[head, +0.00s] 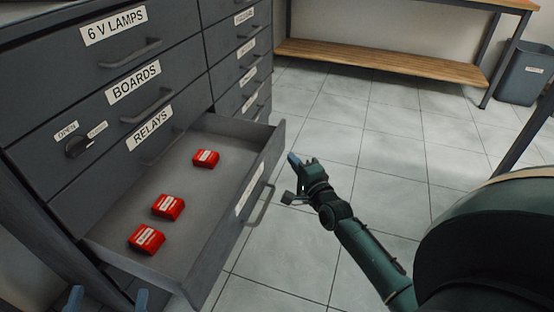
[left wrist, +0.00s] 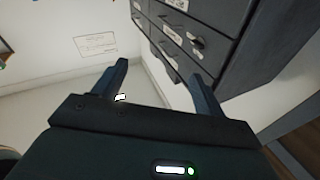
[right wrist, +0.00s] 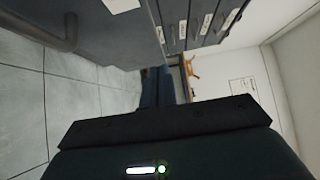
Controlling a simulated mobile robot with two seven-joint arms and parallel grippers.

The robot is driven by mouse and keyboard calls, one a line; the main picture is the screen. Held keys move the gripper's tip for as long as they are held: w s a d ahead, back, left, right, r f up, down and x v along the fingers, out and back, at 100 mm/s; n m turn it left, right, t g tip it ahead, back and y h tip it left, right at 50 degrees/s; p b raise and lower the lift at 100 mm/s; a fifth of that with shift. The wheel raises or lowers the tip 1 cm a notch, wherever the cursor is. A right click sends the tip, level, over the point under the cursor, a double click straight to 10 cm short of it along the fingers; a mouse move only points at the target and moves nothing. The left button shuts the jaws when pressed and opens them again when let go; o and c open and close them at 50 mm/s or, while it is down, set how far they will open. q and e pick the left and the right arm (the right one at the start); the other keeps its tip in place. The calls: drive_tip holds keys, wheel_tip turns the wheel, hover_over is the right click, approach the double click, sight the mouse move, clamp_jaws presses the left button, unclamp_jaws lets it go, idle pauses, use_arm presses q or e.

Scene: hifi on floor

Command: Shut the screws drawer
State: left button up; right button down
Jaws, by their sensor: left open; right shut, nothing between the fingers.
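An open grey drawer (head: 222,238) sticks out low from the dark cabinet, beneath the one labelled RELAYS. Its front label is too slanted to read, so I cannot confirm that it says screws. Three red boxes, one of them far back (head: 205,158), lie inside it. My right gripper (head: 293,160) is shut and empty, just right of the drawer front's far corner, apart from it as far as I can tell. The drawer's front and handle (right wrist: 45,32) show in the right wrist view. My left gripper (head: 108,298) is open and empty at the bottom left.
The cabinet (head: 105,95) has shut drawers labelled 6 V LAMPS, BOARDS and RELAYS, and a knob (head: 77,147) marked OPEN. More drawers stand to its right. A bench with a wooden lower shelf (head: 380,62) and a grey bin (head: 525,75) stand behind. Tiled floor right of the drawer is clear.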

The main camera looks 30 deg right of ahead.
sight(270, 146)
use_arm(q)
drive_tip(key=shift+w+d+b, duration=0.15)
drive_tip(key=shift+b, duration=0.45)
use_arm(e)
drive_tip(key=shift+w+a, duration=0.4)
drive_tip(key=shift+w, duration=0.45)
drive_tip(key=shift+w+a, duration=0.4)
drive_tip(key=shift+w, duration=0.45)
drive_tip(key=shift+w+a, duration=0.4)
drive_tip(key=shift+w, duration=0.45)
drive_tip(key=shift+a, duration=0.1)
